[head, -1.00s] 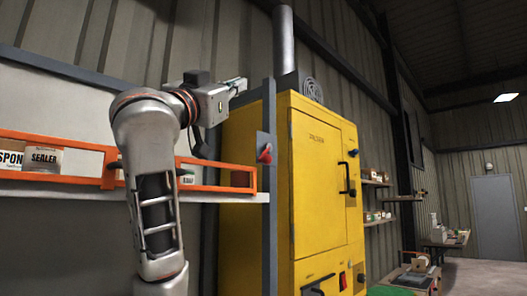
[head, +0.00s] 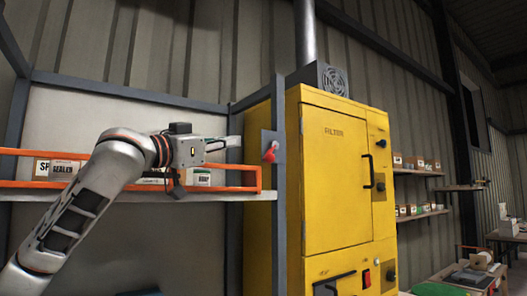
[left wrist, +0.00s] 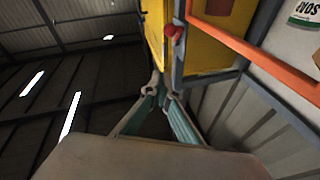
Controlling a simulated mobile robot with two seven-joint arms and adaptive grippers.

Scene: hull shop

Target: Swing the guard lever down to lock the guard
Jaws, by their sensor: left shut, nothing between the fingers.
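A red-knobbed lever (head: 270,152) sits on a grey plate on the upright post at the right end of the shelf. It also shows in the left wrist view (left wrist: 173,42), beyond my fingertips. An orange guard rail (head: 225,188) runs along the shelf front and ends near that post. The lever's exact tilt is too small to tell. My left gripper (head: 238,142) is shut and empty, left of the lever and slightly higher in the head view, apart from it. It also shows in the left wrist view (left wrist: 161,92). My right gripper is not in view.
Labelled cans and boxes (head: 200,178) stand behind the rail. A tall yellow filter cabinet (head: 335,190) stands just right of the post, with a grey pipe above. Shelves with small boxes (head: 420,211) hang at the right.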

